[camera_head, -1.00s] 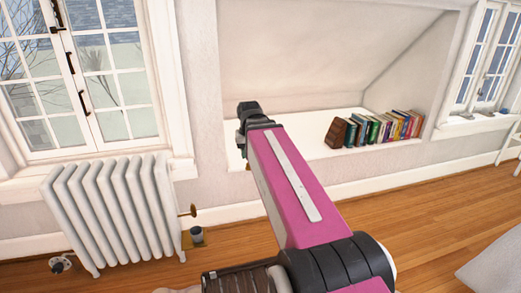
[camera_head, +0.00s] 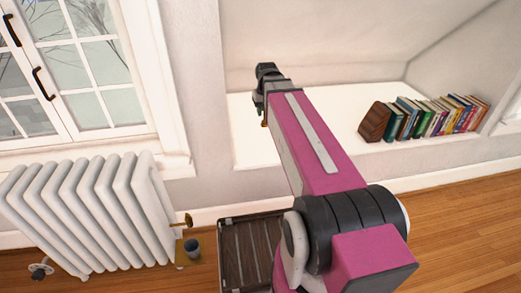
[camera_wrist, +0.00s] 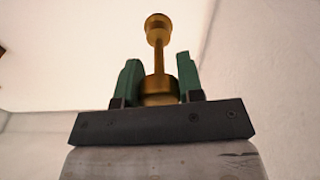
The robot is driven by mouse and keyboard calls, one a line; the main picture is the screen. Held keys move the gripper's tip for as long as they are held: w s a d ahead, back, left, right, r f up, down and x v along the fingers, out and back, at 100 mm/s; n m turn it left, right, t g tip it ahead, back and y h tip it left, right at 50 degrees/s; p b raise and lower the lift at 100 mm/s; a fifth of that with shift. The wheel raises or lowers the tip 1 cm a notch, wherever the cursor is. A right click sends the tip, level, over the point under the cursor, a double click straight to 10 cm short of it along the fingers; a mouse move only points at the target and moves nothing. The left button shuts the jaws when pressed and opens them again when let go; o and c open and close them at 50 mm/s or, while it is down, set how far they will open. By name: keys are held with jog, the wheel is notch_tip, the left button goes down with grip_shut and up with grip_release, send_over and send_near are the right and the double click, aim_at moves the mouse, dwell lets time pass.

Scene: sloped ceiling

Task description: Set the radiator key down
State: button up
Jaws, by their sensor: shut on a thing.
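The brass radiator key (camera_wrist: 157,90) shows in the wrist view, with a wide collar between the green fingers and a thin stem ending in a cup-like head. My gripper (camera_wrist: 160,64) is shut on its collar. In the head view, my gripper (camera_head: 262,112) is at the far end of my pink arm, in front of or above the white alcove ledge (camera_head: 340,105). A small brass part of the key shows just below the fingers there. I cannot tell how high the key is above the ledge.
Books (camera_head: 440,115) with a brown bookend (camera_head: 374,121) stand on the ledge to the right. The ledge between them and my gripper looks clear.

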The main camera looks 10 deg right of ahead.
jog(key=w+f+n, duration=0.2)
jog(key=w+f, duration=0.8)
jog(key=f, duration=0.2)
jog(key=shift+s+f, duration=0.2)
jog(key=shift+f, duration=4.8)
jog(key=shift+f, duration=0.15)
jog(key=o, duration=1)
notch_tip(320, 180, up, 12)
jog(key=s, duration=0.1)
jog(key=s+f+m, duration=0.1)
jog(key=s+f, duration=0.1)
jog(key=s, duration=0.4)
jog(key=s+f+m+g, duration=0.1)
jog(key=s+f, duration=0.2)
jog(key=s, duration=0.4)
jog(key=s+f+m, duration=0.1)
jog(key=s+f, duration=0.2)
jog(key=s, duration=0.4)
jog(key=shift+s+d+f, duration=0.1)
jog(key=shift+s, duration=0.15)
